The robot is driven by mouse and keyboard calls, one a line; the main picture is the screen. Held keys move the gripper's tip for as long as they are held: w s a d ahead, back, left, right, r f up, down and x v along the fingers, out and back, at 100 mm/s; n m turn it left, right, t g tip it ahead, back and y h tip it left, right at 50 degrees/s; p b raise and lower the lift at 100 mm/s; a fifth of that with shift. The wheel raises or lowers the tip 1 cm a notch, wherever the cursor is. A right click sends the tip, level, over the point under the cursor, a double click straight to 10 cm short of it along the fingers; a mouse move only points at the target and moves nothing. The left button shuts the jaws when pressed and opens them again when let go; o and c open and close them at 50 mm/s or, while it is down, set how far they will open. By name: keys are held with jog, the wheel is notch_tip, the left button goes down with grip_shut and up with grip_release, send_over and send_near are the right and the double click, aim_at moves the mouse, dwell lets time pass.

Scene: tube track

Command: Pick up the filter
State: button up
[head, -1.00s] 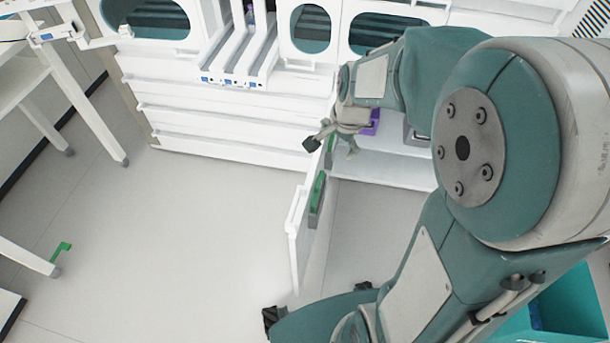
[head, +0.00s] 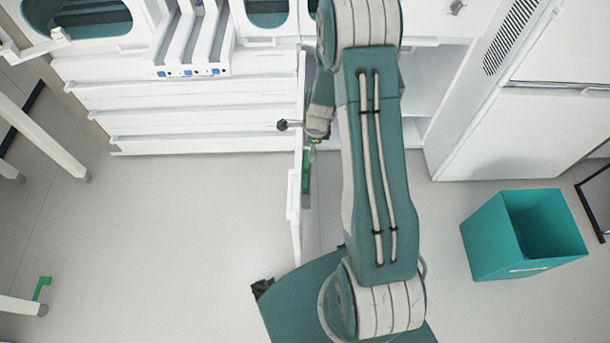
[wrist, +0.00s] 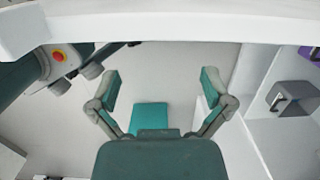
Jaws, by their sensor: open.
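I cannot tell for sure which thing is the filter. A grey box with a dark handle (wrist: 291,98) sits in a white cabinet compartment at the right of the wrist view. Part of a purple item (wrist: 311,54) shows above it at the right edge. My gripper (wrist: 161,88) is open, with its two fingers wide apart and nothing between them. The grey box lies to the right of the fingers, apart from them. In the head view my arm hides most of the cabinet's inside, and neither item can be made out there.
The open white cabinet door (head: 295,210) with a green part (head: 306,172) stands just left of my arm. A white edge (wrist: 160,22) crosses the top of the wrist view. A teal bin (head: 490,240) stands on the floor at right. The floor at left is mostly clear.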

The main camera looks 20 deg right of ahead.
aim_at(305, 162)
jog(key=shift+w+a+f, duration=0.1)
jog(key=shift+f, duration=0.85)
jog(key=shift+a+f, duration=0.25)
jog(key=shift+f, duration=0.1)
jog(key=f, duration=0.1)
jog(key=a+f, duration=0.1)
jog(key=f, duration=0.1)
jog(key=shift+w+f, duration=0.15)
jog(key=shift+f, duration=0.15)
jog(key=shift+d+f, duration=0.1)
jog(key=shift+f, duration=0.25)
jog(key=shift+d+f, duration=0.15)
jog(key=shift+d, duration=0.1)
jog(key=shift+a, duration=0.2)
jog(key=c, duration=1.2)
